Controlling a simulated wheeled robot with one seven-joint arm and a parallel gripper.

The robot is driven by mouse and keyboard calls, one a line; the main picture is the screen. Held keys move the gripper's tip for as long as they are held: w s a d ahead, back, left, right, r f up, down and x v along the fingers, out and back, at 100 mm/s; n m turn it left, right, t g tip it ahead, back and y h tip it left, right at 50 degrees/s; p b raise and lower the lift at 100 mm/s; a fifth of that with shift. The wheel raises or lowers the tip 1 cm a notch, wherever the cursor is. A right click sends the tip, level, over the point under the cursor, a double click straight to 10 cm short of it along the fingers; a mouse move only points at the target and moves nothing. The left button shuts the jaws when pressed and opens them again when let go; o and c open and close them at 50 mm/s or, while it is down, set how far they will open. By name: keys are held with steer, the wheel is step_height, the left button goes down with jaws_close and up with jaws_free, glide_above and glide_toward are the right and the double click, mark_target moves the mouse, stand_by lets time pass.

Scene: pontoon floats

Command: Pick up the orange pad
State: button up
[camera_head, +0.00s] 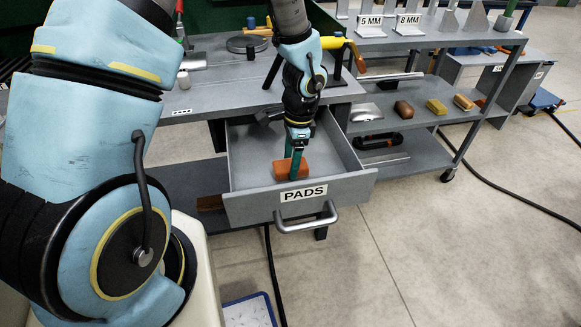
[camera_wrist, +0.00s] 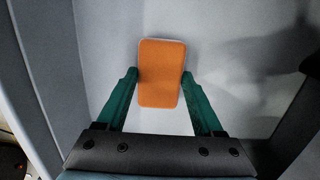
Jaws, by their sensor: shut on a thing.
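The orange pad (camera_head: 291,170) is a small rounded block in the open grey drawer (camera_head: 240,160) labelled PADS. My gripper (camera_head: 293,165) reaches down into the drawer from above. In the wrist view the orange pad (camera_wrist: 161,75) is between the two green fingers of my gripper (camera_wrist: 160,82), which touch its sides. The gripper is shut on the pad. I cannot tell whether the pad rests on the drawer floor or is slightly above it.
The workbench (camera_head: 230,90) with tools and a clamp stands behind the drawer. To the right a shelf cart (camera_head: 420,115) holds several small blocks. Open floor (camera_head: 420,240) lies at the front right.

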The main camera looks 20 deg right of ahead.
step_height(320, 180, up, 10)
stand_by(0.6)
